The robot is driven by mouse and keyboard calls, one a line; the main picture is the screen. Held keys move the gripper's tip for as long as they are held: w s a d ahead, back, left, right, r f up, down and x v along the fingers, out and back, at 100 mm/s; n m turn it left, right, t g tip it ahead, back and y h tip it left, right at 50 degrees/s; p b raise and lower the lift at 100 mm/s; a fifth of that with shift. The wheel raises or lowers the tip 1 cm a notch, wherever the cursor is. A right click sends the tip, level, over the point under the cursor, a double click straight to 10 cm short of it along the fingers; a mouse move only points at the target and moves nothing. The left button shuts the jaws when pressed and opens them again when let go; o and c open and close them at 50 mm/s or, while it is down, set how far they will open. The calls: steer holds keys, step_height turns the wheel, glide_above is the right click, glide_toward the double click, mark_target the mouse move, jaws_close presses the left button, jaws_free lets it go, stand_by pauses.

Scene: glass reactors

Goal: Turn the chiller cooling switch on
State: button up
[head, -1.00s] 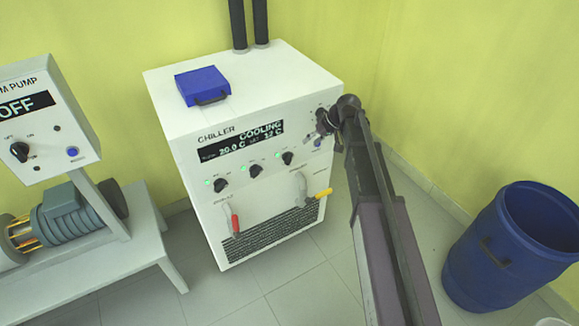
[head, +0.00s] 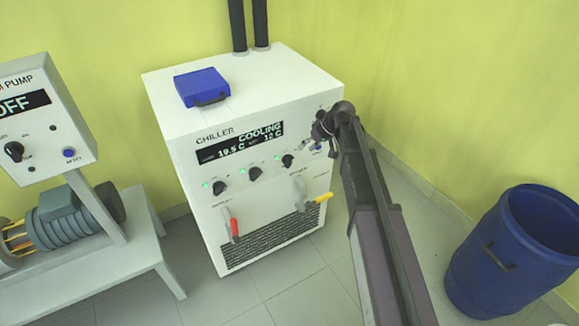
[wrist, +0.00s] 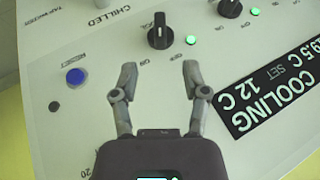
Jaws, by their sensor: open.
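The white chiller (head: 185,125) stands against the wall. Its display (head: 240,143) reads COOLING, 19.5 C and 12 C. It also shows upside down in the wrist view (wrist: 272,90). Below it is a row of three black knobs, each with a lit green light. The rightmost knob (head: 288,161) shows in the wrist view (wrist: 160,32) just beyond my fingertips, apart from them, with a green light beside it. My gripper (wrist: 159,75) is open and empty, in front of the panel. In the head view my gripper (head: 312,137) is at the panel's upper right.
A blue reset button (wrist: 75,76) is beside my gripper. Red (head: 234,227) and yellow (head: 323,197) valve handles are lower on the chiller. A blue case (head: 201,86) lies on top. The vacuum pump panel (head: 40,115) reads OFF at left. A blue barrel (head: 510,250) stands right.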

mark_target(292, 161)
steer(key=shift+b+x, duration=4.25)
steer(key=shift+x, duration=1.3)
jaws_close()
